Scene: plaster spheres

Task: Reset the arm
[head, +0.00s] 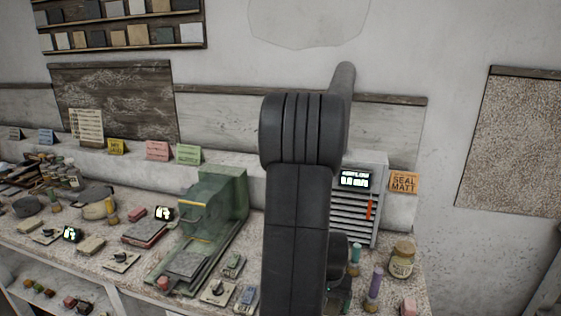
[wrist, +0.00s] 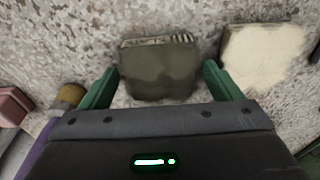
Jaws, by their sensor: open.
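My gripper (wrist: 160,78) is open in the wrist view, with one green finger on each side. A dark olive block with a striped edge (wrist: 158,68) lies on the speckled counter between and beyond the fingertips. I cannot tell whether either finger touches it. In the head view my dark grey arm (head: 296,235) rises through the middle of the picture and bends back towards the wall. My gripper is mostly hidden behind it there.
The speckled counter (head: 60,238) is crowded with small blocks and devices. A green machine (head: 222,215) stands left of my arm; a slatted unit with a display (head: 355,180) and a jar (head: 402,260) stand right. A cream slab (wrist: 262,55) lies right of the olive block.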

